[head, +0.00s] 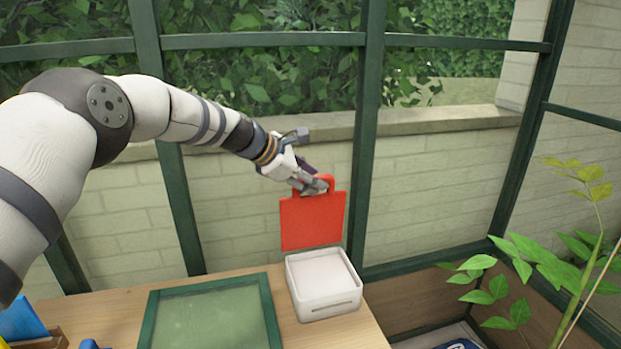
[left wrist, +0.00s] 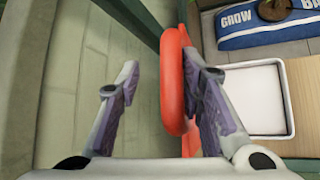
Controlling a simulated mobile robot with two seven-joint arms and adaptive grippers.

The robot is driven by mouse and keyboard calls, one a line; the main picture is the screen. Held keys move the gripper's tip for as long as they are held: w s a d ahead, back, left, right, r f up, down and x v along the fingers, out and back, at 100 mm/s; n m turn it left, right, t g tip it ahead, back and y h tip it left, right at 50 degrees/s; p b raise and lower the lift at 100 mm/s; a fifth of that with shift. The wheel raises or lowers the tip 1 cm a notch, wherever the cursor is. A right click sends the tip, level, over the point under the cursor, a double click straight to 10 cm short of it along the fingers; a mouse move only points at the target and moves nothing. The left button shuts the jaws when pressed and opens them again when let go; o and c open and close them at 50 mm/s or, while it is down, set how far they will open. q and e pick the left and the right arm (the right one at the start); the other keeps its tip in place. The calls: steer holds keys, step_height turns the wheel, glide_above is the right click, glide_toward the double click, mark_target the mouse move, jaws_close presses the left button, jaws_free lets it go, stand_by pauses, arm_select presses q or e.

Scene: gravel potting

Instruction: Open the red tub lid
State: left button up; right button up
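The red lid (head: 313,222) stands upright at the back edge of the white tub (head: 325,309), swung open on it. The tub's top is uncovered, showing a pale, smooth inside. My left gripper (head: 315,185) is at the handle loop on the lid's upper edge. In the left wrist view, the left gripper (left wrist: 160,95) has its fingers spread wide. The red handle (left wrist: 173,80) lies between them, close to or touching the right finger, with a clear gap to the left finger. The white tub (left wrist: 288,90) shows at right. My right gripper is not in view.
A green-framed panel (head: 153,325) lies on the wooden bench (head: 110,315) left of the tub. Blue items (head: 20,318) sit at the bench's left end. Green window bars (head: 368,130) stand behind. A leafy plant (head: 580,260) and a blue grow bag (left wrist: 240,27) are right of the bench.

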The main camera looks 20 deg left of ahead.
arm_select(q)
steer(key=shift+s+f, duration=0.1)
steer(key=shift+f, duration=0.05)
steer(key=v, duration=1.2)
